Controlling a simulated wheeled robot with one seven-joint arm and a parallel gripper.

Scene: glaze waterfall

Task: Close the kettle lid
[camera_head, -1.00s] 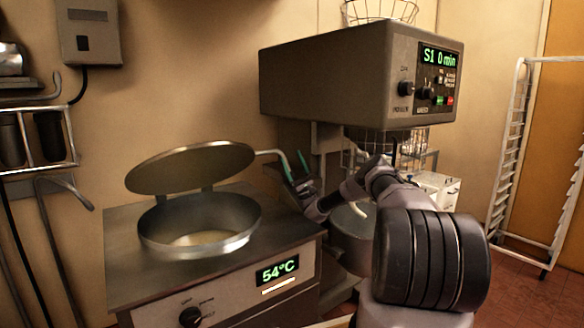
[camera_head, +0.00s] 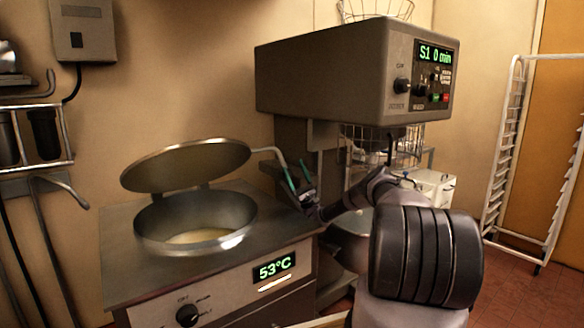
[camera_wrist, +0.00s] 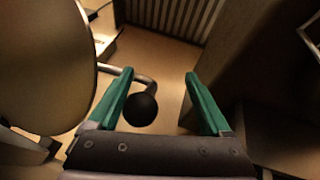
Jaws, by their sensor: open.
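The kettle (camera_head: 150,229) is a round metal pot set in a steel cabinet, with pale liquid inside. Its lid (camera_head: 185,166) stands open, tilted up above the pot at the back. A bent metal handle (camera_head: 268,151) reaches right from the lid toward my gripper (camera_head: 296,174). In the wrist view the lid (camera_wrist: 45,60) fills the left side, and the handle's black ball knob (camera_wrist: 141,109) shows between the green fingers of my gripper (camera_wrist: 160,77), nearer the left one. The fingers are apart; I cannot tell whether the left one touches the knob.
The cabinet front has a display (camera_head: 274,267) reading 53°C and a dial (camera_head: 188,315). A grey machine box (camera_head: 320,85) overhangs to the right, above my arm. A white rack (camera_head: 508,150) stands far right, and hooks and pipes line the left wall.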

